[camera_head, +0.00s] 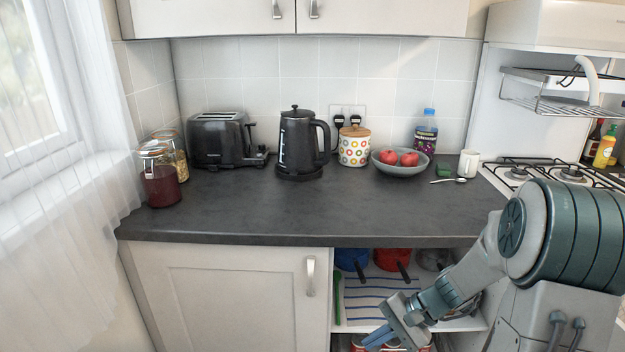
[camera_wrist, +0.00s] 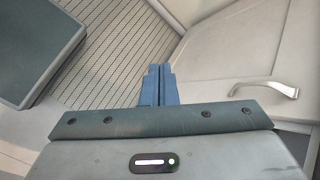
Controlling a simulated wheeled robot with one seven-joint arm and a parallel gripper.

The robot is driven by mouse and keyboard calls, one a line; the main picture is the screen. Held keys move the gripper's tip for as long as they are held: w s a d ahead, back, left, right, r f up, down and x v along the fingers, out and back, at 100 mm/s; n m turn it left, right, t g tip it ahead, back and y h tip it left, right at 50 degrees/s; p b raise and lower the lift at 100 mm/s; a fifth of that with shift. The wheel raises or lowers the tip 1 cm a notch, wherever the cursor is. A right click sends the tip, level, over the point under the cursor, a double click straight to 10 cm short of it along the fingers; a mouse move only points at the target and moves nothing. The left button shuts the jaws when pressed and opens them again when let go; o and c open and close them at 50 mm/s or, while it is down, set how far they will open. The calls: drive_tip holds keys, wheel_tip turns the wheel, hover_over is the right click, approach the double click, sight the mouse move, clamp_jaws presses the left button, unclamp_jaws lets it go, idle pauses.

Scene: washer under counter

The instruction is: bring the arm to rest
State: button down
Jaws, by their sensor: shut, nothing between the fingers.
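My gripper (camera_head: 379,338) hangs low at the bottom of the head view, in front of the open shelf space under the counter. In the wrist view its two blue fingers (camera_wrist: 159,84) are pressed together with nothing between them. My arm comes in from the right side of the head view, bent downward over the front of the cupboards. In the wrist view the fingers point toward a ribbed grey surface and a pale cupboard door with a metal handle (camera_wrist: 265,88). The gripper looks apart from both.
The dark counter (camera_head: 300,215) has a clear front. A toaster (camera_head: 218,140), kettle (camera_head: 299,145), patterned jar (camera_head: 354,147) and fruit bowl (camera_head: 400,167) stand at its back. Blue (camera_head: 351,260) and red (camera_head: 392,262) pans sit on the open shelf. A closed cupboard door (camera_head: 235,300) is at left.

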drive_tip(key=s+d+r+n+t+h+p, duration=0.1)
drive_tip(key=s+r+n+h+p, duration=0.3)
drive_tip(key=s+r, duration=0.3)
drive_tip(key=s+r+n+t+h+p, duration=0.1)
drive_tip(key=s+r+n+h+p, duration=0.3)
drive_tip(key=r, duration=1.1)
drive_tip(key=s+h+p, duration=0.1)
drive_tip(key=s, duration=0.2)
drive_tip(key=shift+s+d+r+t+p, duration=0.25)
drive_tip(key=shift+d+t+p, duration=0.1)
drive_tip(key=shift+t, duration=0.05)
